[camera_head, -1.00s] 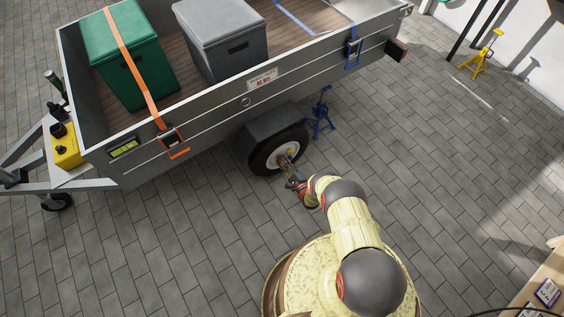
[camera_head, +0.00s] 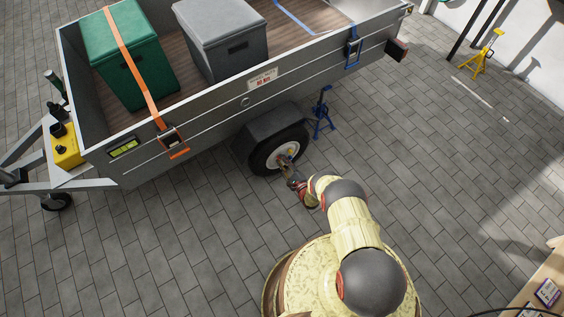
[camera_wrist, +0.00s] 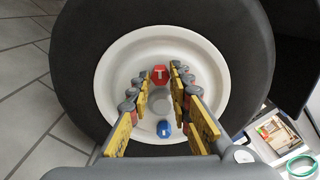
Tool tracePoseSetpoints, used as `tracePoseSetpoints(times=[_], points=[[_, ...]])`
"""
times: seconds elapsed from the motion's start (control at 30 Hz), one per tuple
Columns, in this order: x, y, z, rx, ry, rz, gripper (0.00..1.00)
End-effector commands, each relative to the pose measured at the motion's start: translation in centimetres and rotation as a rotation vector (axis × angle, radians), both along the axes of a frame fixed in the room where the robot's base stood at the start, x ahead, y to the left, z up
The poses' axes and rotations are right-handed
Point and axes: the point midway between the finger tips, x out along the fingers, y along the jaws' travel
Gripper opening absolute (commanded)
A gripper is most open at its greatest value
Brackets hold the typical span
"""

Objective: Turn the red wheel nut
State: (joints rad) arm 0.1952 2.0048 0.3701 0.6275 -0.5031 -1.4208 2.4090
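The trailer wheel (camera_head: 262,160) has a black tyre and a white rim. In the wrist view the rim (camera_wrist: 116,62) faces me, with the red wheel nut (camera_wrist: 160,74) at its upper middle. A blue nut (camera_wrist: 163,129) sits at its lower middle, and a grey round hub lies between them. My gripper (camera_wrist: 159,77) is open, its yellow and grey fingers either side of the red nut. Contact with the nut cannot be told. The fingers hide the rim's left and right parts. In the head view my gripper (camera_head: 287,169) is at the wheel's face.
The grey trailer (camera_head: 215,120) stands above the wheel, carrying a green box (camera_head: 128,62) and a grey box (camera_head: 222,40). A blue stand (camera_head: 322,115) is just right of the wheel. A yellow stand (camera_head: 484,58) is far right. The paved floor (camera_head: 150,240) is largely clear.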

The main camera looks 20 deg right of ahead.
Motion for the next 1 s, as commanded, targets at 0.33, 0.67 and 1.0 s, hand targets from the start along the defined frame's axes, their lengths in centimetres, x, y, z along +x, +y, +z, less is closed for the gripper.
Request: tracePoseSetpoints(times=[0.33,0.67,1.0], points=[[0.0,0.0,0.0,0.0,-0.001,0.001,0.35],[-1.2,-0.4,0.0,0.001,0.001,-0.001,0.35],[-7.6,-2.5,0.1,0.001,0.003,-0.002,0.35]])
